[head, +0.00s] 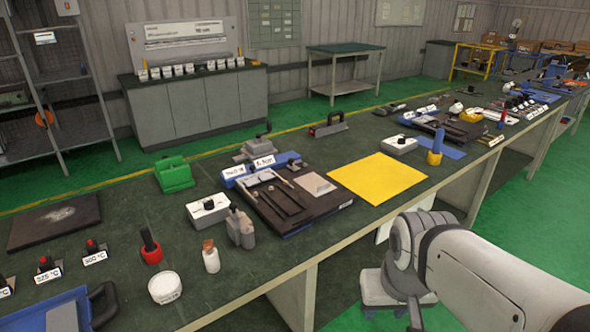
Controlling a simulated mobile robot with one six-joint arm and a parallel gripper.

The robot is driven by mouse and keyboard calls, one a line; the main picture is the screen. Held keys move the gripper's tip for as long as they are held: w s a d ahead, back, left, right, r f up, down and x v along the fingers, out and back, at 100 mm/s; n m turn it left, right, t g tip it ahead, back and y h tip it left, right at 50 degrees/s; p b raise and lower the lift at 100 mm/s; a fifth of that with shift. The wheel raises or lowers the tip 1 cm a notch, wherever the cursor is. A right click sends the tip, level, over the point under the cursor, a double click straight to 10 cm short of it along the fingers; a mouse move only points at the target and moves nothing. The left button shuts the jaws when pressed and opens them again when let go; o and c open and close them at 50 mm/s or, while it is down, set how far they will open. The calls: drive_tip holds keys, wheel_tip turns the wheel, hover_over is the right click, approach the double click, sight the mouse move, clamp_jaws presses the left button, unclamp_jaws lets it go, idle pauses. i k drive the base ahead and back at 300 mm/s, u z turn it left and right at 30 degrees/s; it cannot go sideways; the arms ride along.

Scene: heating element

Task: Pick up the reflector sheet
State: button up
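No sheet in view is labelled as the reflector sheet. A flat yellow sheet (377,178) lies on the dark green workbench near its front edge. A small pale grey plate (312,184) lies on a dark tray (290,208) just left of it; I cannot tell which of the two is the reflector sheet. My arm shows at the lower right, in front of the bench and apart from both. My gripper's fingers cannot be made out.
The workbench (130,205) runs from lower left to upper right. A grey metal holder (240,228), a white bottle (211,257) and a switch box (208,209) stand left of the tray. A blue-and-yellow cylinder (435,146) stands right of the yellow sheet. Green floor is open at right.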

sight(316, 186)
drive_tip(key=u, duration=0.1)
drive_tip(key=i, duration=1)
drive_tip(key=u, duration=1.5)
drive_tip(key=k, duration=1)
drive_tip(key=z, duration=0.9)
drive_tip(key=i, duration=0.45)
drive_tip(key=z, duration=0.05)
